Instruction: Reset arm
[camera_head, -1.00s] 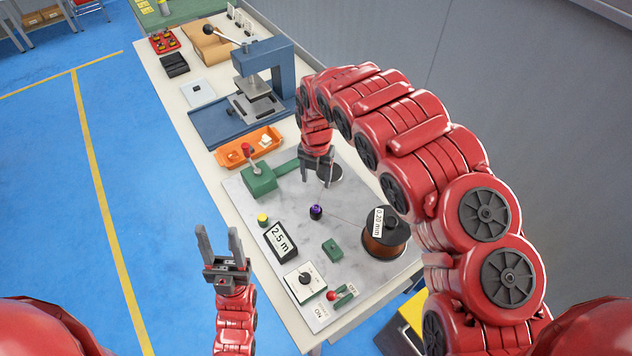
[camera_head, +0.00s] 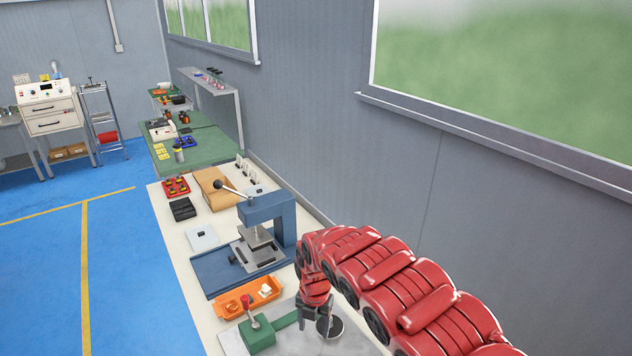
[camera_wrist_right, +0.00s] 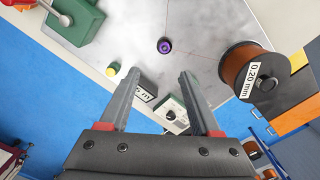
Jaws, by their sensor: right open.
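My right gripper (camera_head: 316,318) hangs over the grey plate of the coil winder (camera_head: 290,342), beside a dark round part (camera_head: 331,327). It also shows in the right wrist view (camera_wrist_right: 155,92), with its two fingers apart and nothing between them. Past the fingers lie a purple-topped piece (camera_wrist_right: 164,46), a copper wire spool (camera_wrist_right: 253,68) labelled 0.20 mm, a length display (camera_wrist_right: 146,92) partly hidden by a finger, and a dial panel (camera_wrist_right: 174,112). My left gripper is outside both current views.
An orange tray (camera_head: 248,297) with small parts lies beyond the green block. A blue lever press (camera_head: 268,225) stands behind it, with a white pad (camera_head: 202,238), black tray (camera_head: 182,209), red tray (camera_head: 176,187) and cardboard box (camera_head: 215,188) farther back. The wall borders the bench's right side.

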